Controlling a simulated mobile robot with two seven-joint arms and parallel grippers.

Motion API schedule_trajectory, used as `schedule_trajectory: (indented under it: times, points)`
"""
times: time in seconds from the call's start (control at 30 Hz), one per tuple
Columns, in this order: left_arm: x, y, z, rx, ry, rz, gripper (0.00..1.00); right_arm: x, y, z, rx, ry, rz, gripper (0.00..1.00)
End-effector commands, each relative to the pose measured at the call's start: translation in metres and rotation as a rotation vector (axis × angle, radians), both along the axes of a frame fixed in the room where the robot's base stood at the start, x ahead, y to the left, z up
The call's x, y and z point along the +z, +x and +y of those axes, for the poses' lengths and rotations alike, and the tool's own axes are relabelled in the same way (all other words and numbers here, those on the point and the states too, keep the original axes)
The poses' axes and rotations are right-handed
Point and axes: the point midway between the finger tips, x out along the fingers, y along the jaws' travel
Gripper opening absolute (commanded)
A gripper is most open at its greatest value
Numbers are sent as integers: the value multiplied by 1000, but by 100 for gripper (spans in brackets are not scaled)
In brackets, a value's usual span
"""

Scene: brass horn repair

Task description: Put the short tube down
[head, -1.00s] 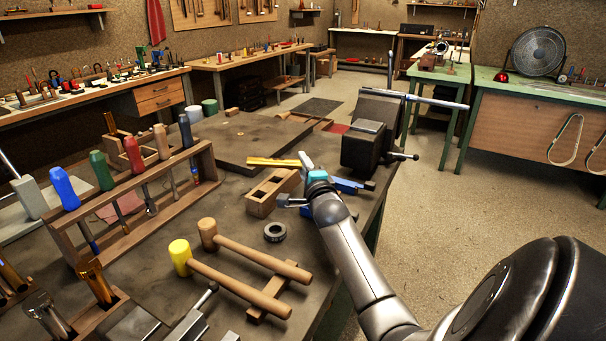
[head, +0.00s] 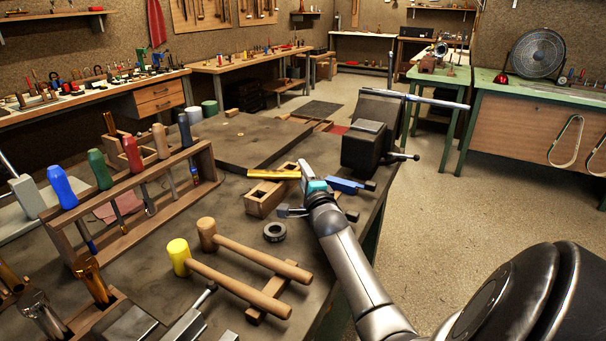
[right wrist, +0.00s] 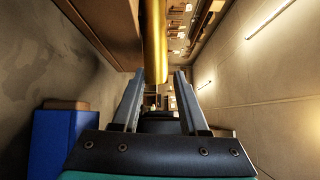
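The short tube (head: 270,174) is a golden brass tube. It lies nearly level across the back of a slotted wooden block (head: 257,208); I cannot tell for sure whether it touches the wood. My right gripper (head: 303,171) is at the tube's right end. In the right wrist view, the tube (right wrist: 155,45) ends near the fingertips of my right gripper (right wrist: 158,78). The fingers stand apart, with a visible gap between the tube and the right finger. The wooden block (right wrist: 100,30) is beside the tube there. My left gripper is not in view.
A dark vise (head: 362,150) stands behind the gripper at the bench edge. A blue tool (head: 345,186) lies to its right. A black ring (head: 275,232) and two mallets (head: 250,282) lie in front. A screwdriver rack (head: 130,225) stands at left.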

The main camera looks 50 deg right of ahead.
Motion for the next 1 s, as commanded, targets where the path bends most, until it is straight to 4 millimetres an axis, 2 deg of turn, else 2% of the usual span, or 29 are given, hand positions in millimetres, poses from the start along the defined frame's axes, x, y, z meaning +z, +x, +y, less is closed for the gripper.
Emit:
schedule_trajectory:
  times: [0.03, 0.13, 0.4, 0.57, 1.0]
  points:
    - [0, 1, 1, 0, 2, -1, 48, 0, 0, 0, 0, -1, -1, 50]
    - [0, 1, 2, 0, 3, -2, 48, 0, 0, 0, 0, -1, -1, 61]
    - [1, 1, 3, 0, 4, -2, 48, 2, 0, 0, 0, -1, -1, 61]
    - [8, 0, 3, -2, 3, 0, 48, 16, 0, 0, 0, -2, 0, 61]
    - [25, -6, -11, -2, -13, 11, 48, 12, -67, 39, 0, 3, 2, 61]
